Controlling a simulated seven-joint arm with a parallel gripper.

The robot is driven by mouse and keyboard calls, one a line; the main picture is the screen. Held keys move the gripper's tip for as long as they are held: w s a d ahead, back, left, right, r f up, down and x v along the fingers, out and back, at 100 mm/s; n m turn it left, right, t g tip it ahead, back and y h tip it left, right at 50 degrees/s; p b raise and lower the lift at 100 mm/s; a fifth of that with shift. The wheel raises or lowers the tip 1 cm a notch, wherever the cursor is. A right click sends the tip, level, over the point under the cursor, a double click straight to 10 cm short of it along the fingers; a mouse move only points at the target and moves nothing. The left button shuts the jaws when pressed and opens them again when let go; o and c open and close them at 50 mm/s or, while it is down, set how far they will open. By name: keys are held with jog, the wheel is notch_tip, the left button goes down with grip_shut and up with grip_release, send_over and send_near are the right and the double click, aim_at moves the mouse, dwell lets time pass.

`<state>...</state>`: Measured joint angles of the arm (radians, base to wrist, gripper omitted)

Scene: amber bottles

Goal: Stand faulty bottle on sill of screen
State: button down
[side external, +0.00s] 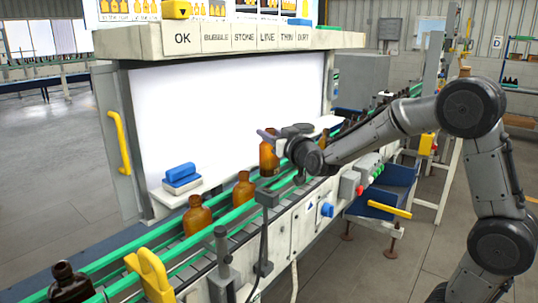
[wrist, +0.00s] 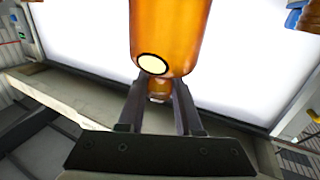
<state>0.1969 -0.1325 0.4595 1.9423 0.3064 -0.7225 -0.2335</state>
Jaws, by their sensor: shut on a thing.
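An amber bottle (side external: 268,158) hangs upright from my gripper (side external: 272,136) in front of the lit white screen (side external: 210,115). In the wrist view the same bottle (wrist: 172,30) fills the upper middle, and my gripper's fingers (wrist: 160,92) are closed around its narrow end. A pale round patch with a dark outline shows on its surface. The screen's sill (side external: 165,196) is a pale ledge along the foot of the screen, partly hidden behind the bottle and my gripper. I cannot tell whether the bottle's base is over the sill or the green-railed line.
A blue block (side external: 181,174) sits on the sill's left end. Amber bottles (side external: 243,190) (side external: 197,215) and a dark bottle (side external: 70,284) stand along the green-railed conveyor (side external: 110,262). A yellow clamp (side external: 150,275) stands at the front. The sill looks bare between block and held bottle.

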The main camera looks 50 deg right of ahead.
jog(key=shift+s+r, duration=0.1)
jog(key=shift+r, duration=0.6)
jog(key=s+d+f+m+g+h, duration=0.1)
jog(key=s+d+f+h, duration=0.1)
jog(key=s+d+f, duration=0.2)
jog(key=s+d+f+m+g+h, duration=0.1)
jog(key=s+d+f+m+h, duration=0.1)
jog(key=s+d+f, duration=0.3)
jog(key=s+d, duration=0.4)
jog(key=s, duration=0.3)
jog(key=shift+s+d+f+g+h, duration=0.2)
jog(key=shift+s+f+g+h, duration=0.1)
jog(key=shift+s+g, duration=0.1)
